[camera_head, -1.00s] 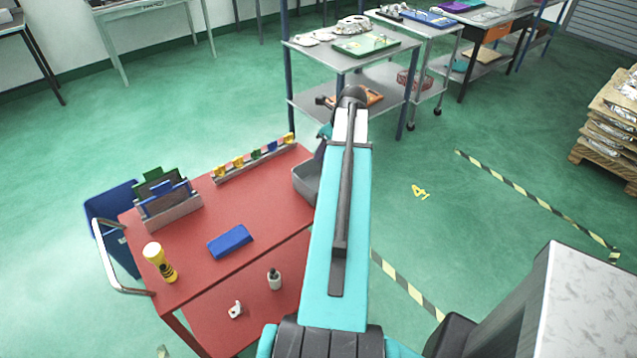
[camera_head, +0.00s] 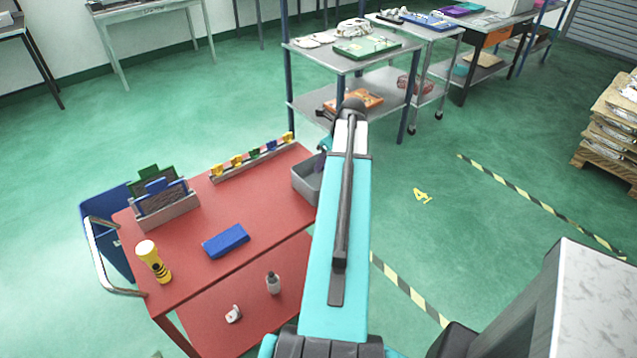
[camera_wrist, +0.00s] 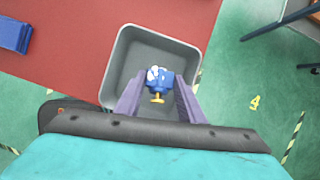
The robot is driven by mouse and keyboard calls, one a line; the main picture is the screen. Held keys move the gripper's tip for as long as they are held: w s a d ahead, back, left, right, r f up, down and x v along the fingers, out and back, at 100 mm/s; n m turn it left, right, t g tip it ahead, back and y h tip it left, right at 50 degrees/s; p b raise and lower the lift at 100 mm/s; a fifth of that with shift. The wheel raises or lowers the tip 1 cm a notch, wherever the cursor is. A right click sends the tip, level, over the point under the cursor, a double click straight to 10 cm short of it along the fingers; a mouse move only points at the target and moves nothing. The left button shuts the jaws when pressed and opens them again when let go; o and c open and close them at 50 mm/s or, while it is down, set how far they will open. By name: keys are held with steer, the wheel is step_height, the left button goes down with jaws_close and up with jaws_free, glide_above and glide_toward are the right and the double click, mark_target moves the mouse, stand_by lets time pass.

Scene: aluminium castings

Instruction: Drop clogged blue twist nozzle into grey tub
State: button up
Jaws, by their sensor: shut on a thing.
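The blue twist nozzle (camera_wrist: 159,77) is between the fingertips of my gripper (camera_wrist: 159,88) in the wrist view, with white patches on its top and a yellow part below. My gripper is shut on it. The grey tub (camera_wrist: 117,62) lies behind the nozzle in that view, and the nozzle shows against its inside. I cannot tell the height of the nozzle above the tub floor. In the head view the grey tub (camera_head: 304,187) stands at the right end of the red cart, partly hidden by my arm.
The red cart top (camera_head: 200,270) also holds a rack with several coloured nozzles (camera_head: 250,155), a blue block (camera_head: 226,241), a yellow flashlight (camera_head: 153,262) and a grey holder with panels (camera_head: 166,208). A grey shelf table (camera_head: 350,58) stands behind. Green floor lies open to the right.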

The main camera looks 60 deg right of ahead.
steer(key=o, duration=1.2)
steer(key=shift+r, duration=0.15)
steer(key=b+v, duration=0.2)
steer(key=v, duration=1.1)
steer(key=shift+s+r+b, duration=0.2)
steer(key=shift+r+b, duration=0.05)
steer(key=shift+b, duration=0.1)
steer(key=shift+r, duration=0.1)
